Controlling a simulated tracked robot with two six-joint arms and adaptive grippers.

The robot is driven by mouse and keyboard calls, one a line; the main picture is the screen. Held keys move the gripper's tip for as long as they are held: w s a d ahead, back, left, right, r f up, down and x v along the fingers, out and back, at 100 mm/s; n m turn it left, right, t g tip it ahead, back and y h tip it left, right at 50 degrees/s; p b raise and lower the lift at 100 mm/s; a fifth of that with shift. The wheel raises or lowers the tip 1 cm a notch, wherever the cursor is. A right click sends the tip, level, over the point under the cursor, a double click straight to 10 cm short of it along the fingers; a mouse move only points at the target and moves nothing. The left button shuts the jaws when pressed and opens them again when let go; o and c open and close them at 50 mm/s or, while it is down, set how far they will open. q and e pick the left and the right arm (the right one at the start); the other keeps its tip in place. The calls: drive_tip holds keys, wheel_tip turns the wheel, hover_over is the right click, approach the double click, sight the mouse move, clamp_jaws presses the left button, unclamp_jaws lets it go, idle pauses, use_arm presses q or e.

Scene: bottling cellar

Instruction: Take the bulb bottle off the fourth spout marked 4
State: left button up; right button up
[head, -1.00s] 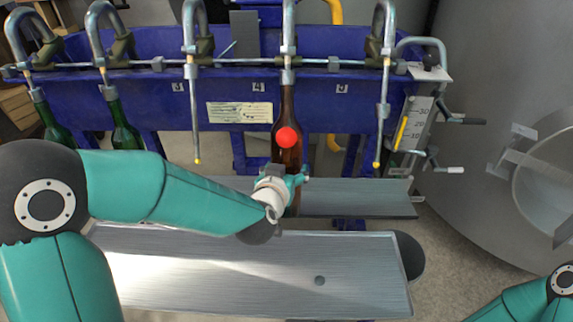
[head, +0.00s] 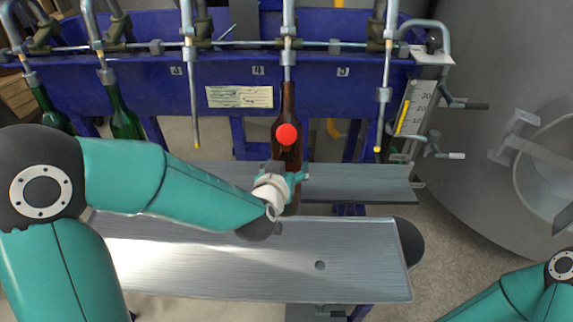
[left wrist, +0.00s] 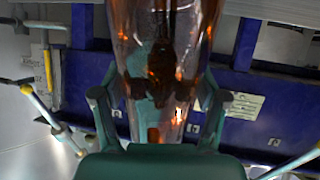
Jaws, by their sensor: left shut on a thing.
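The brown bulb bottle (head: 289,107) stands upright under the fourth spout (head: 288,62), by the label 4. A length of the spout tube shows above its mouth; whether the tip is still inside the neck I cannot tell. A red ball-like spot (head: 287,134) shows on the bottle. My left gripper (head: 288,178) is shut on the lower part of the bottle, just above the grey shelf. In the left wrist view the amber glass (left wrist: 162,60) fills the space between the fingers. My right gripper is out of view.
Empty spouts hang on both sides, one left (head: 196,120) and one right (head: 380,120). Two green bottles, one of them nearer (head: 123,118), hang at far left. The grey shelf (head: 360,183) and wide front tray (head: 200,265) look clear.

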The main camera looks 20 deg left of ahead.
use_arm(q)
drive_tip(key=shift+s+d+f+b, duration=0.5)
drive_tip(key=shift+s+f+b, duration=1.25)
drive_tip(key=shift+f+b, duration=2.4)
drive_tip(key=shift+s+d+f+b, duration=0.5)
drive_tip(key=shift+s+f+b, duration=1.25)
drive_tip(key=shift+f+b, duration=2.35)
drive_tip(key=d+b+v, duration=0.1)
drive_tip(key=b+v, duration=0.5)
drive_tip(key=v, duration=0.1)
drive_tip(key=shift+s+d, duration=0.25)
drive_tip(key=shift+d, duration=0.1)
